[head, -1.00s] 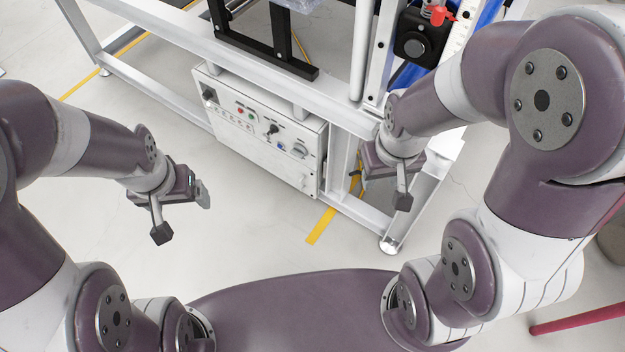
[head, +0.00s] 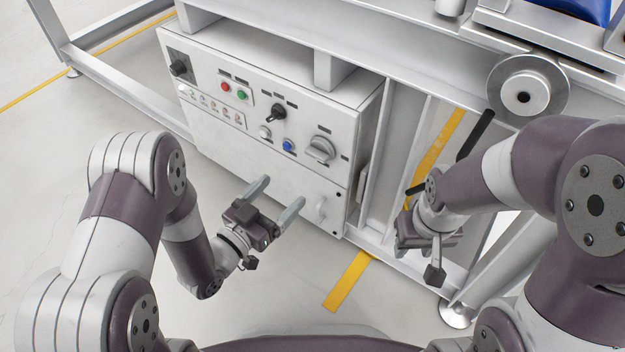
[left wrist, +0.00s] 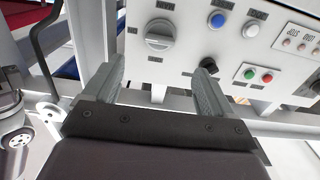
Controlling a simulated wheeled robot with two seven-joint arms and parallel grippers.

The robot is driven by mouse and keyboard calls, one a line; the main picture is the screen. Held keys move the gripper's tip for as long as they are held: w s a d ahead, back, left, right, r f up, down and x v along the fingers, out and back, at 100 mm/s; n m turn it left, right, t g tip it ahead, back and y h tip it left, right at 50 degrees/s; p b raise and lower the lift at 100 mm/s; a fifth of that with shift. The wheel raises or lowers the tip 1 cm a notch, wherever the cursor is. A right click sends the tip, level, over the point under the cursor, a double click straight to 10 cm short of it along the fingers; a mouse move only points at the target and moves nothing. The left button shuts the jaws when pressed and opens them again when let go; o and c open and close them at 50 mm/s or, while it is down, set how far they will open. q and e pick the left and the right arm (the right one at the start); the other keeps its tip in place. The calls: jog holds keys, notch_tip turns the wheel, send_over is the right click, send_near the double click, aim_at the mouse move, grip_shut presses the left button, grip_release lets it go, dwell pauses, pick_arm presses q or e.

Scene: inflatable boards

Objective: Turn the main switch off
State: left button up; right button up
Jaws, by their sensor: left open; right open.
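The white control box (head: 265,150) carries a large grey rotary switch (head: 320,150) at the right of its panel. A black rotary knob (head: 278,113) sits near the panel's middle, and another black knob (head: 179,68) is on a dark plate at the far left. My left gripper (head: 280,193) is open and empty, in front of the panel's lower part. In the left wrist view the grey switch (left wrist: 160,36) lies ahead between its fingers (left wrist: 163,75). My right gripper (head: 420,260) is open and empty, right of the box.
Red (head: 225,87) and green (head: 242,94) buttons, a white button (head: 265,132) and a blue button (head: 288,145) are on the panel. White frame beams surround the box. A grey round wheel (head: 530,92) is at the upper right. Floor in front is clear.

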aim_at(314, 157)
pick_arm(q)
jog(key=b+x, duration=0.5)
jog(key=x, duration=0.7)
jog(key=shift+w+r, duration=0.1)
jog(key=c, duration=1.1)
